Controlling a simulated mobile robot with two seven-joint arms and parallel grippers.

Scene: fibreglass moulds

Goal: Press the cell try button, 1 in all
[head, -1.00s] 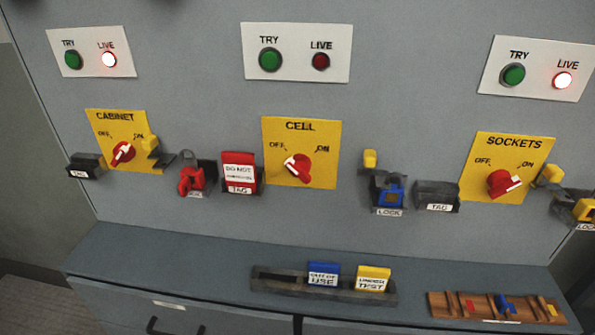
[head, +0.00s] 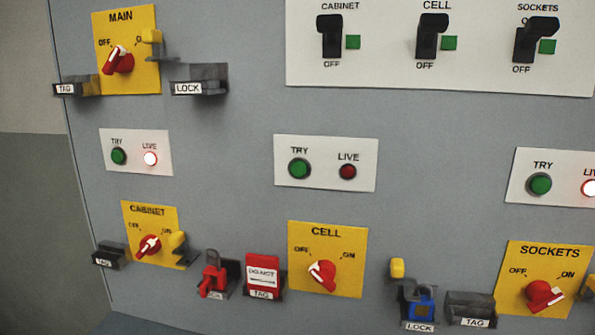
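The cell try button (head: 299,168) is a round green button marked TRY on a white plate (head: 326,183) in the middle of the head view. The dark red LIVE lamp (head: 348,172) beside it is unlit. Below the plate is the yellow CELL panel (head: 304,280) with a red rotary switch (head: 322,275), its white mark pointing to the upper left, toward OFF. A red tag (head: 263,271) stands in the TAG holder to its left. Neither of my grippers shows in the view.
Left and right are other try buttons (head: 118,156) (head: 540,184) with lit LIVE lamps. A breaker panel (head: 440,75) is above right. A red padlock (head: 214,277), a blue padlock (head: 421,302) and holders jut out below. The wall around the cell plate is clear.

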